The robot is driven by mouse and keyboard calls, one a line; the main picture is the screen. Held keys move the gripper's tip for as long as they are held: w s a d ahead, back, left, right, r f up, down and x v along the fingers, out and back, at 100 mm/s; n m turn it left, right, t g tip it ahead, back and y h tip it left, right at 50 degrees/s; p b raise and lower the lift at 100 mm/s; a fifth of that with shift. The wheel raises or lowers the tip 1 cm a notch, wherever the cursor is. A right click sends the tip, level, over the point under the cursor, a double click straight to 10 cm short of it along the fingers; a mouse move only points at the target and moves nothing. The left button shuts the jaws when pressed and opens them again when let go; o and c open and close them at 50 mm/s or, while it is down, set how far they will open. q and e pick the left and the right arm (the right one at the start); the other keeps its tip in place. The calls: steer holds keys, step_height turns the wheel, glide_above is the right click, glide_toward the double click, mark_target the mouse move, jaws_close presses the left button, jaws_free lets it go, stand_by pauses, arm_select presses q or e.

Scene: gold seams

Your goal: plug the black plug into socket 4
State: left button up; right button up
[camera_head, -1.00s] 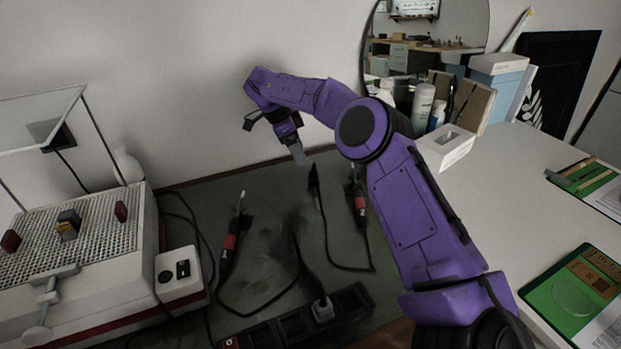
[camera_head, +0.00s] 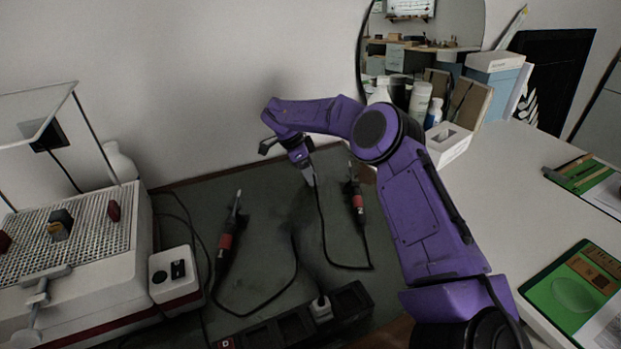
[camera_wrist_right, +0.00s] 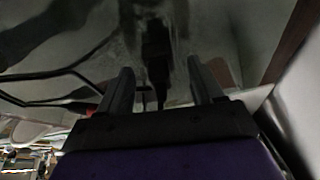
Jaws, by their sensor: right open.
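The black plug (camera_wrist_right: 155,45) lies on the dark mat, ahead of and between the open fingers of my right gripper in the right wrist view. I cannot tell whether they touch it. My right gripper (camera_head: 309,178) points down at the mat's far side in the head view and hides most of the plug there; it also shows in the right wrist view (camera_wrist_right: 162,82). The plug's black cord runs toward the front. The dark power strip (camera_head: 280,330) lies at the front edge, with a white plug (camera_head: 320,309) in one socket. Socket numbers are not readable. My left gripper is out of view.
Two red-and-black handled tools lie on the mat, one left (camera_head: 226,242) and one right (camera_head: 357,200) of my gripper. A white perforated-top machine (camera_head: 75,270) and a small white box (camera_head: 174,280) stand at left. A white open-topped box (camera_head: 449,145) and bottles stand behind my arm.

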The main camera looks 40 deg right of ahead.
steer(key=shift+x, duration=0.75)
steer(key=c, duration=1.1)
